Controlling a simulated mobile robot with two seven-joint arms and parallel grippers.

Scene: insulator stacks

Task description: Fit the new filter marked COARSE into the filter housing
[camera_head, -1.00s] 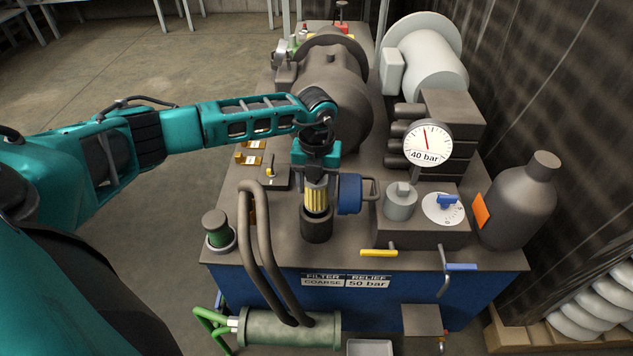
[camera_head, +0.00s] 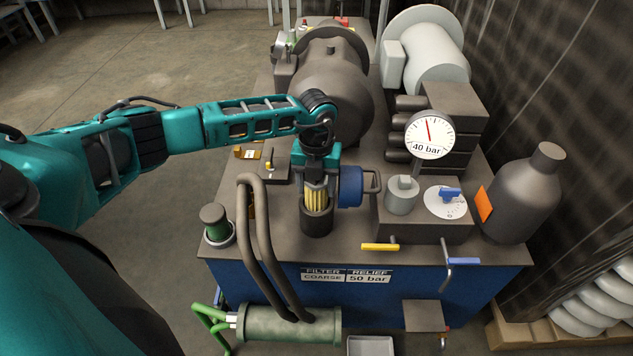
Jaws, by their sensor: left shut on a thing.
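My left gripper (camera_head: 317,165) is shut on a yellow pleated filter (camera_head: 316,197). It holds the filter upright, with the lower part inside the dark cylindrical filter housing (camera_head: 316,221). Only a short stretch of yellow shows between gripper and rim. Any marking on the filter cannot be read. A plate (camera_head: 323,277) on the blue front reads FILTER COARSE. A blue round part with a handle (camera_head: 352,187) is just right of the gripper; I cannot tell whether they touch. My right gripper is not in view.
Two dark hoses (camera_head: 262,235) rise left of the housing. The gauge (camera_head: 429,134) reads about 40 bar. A grey block with a blue-knobbed dial (camera_head: 446,202) and a grey bottle (camera_head: 523,194) stand to the right.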

